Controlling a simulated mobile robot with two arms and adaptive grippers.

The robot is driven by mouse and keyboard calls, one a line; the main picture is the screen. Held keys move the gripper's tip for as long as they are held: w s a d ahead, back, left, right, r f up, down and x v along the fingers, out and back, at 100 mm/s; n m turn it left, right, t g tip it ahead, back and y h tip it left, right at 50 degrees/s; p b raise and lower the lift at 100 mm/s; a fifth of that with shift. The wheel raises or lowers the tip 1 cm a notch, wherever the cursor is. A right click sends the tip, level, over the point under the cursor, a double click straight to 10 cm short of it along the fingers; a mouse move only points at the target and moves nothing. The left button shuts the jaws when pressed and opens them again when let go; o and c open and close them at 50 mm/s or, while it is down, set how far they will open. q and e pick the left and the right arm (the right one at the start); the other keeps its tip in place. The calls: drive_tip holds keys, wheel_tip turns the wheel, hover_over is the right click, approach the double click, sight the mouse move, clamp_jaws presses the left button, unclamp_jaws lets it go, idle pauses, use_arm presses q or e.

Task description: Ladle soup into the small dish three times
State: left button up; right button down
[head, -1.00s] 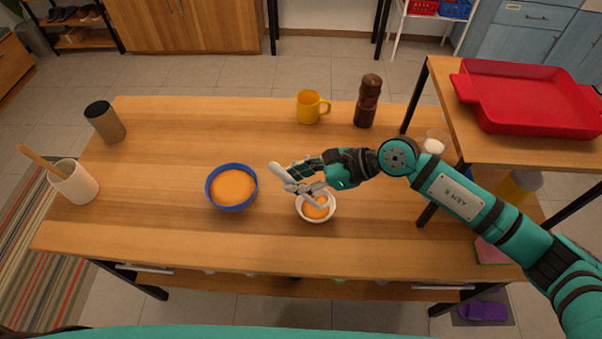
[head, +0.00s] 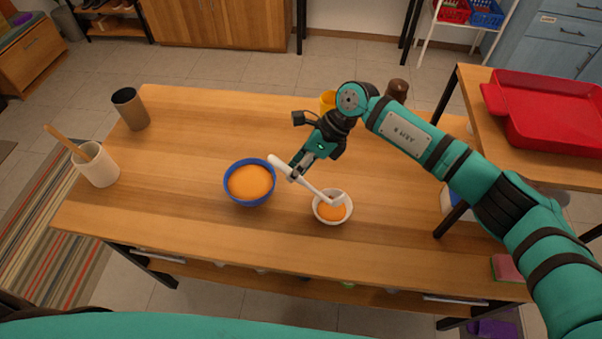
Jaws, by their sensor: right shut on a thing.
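The blue bowl (head: 228,189) of orange soup stands on the wooden table. The small white dish (head: 347,215) stands to its right with orange soup in it. My right gripper (head: 294,171) is shut on the handle of a white ladle (head: 310,184), between and slightly behind the two vessels. The ladle slants down to the right, and its head end is over the small dish. I cannot tell whether the ladle touches the dish or holds soup. My left gripper is not in view.
A white crock (head: 101,171) with a wooden utensil and a brown cup (head: 130,108) stand at the left. A yellow mug (head: 327,99) and a brown grinder (head: 398,88) are partly hidden behind my right arm. A red tray (head: 545,115) sits on the raised shelf at right.

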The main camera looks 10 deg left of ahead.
drive_tip(key=shift+w+a+f+m+g+h+b, duration=0.15)
drive_tip(key=shift+w+a+f+g+h+b, duration=0.25)
drive_tip(key=shift+b, duration=0.95)
drive_tip(key=shift+w+a+f+m+g+h+b, duration=0.15)
drive_tip(key=shift+f+g+h+b, duration=0.35)
drive_tip(key=shift+b, duration=0.85)
drive_tip(key=shift+w+a+f+m+g+h+b, duration=0.2)
drive_tip(key=shift+a+f+h+b, duration=0.3)
drive_tip(key=shift+b, duration=0.85)
drive_tip(key=shift+d+f, duration=0.1)
drive_tip(key=shift+d, duration=0.1)
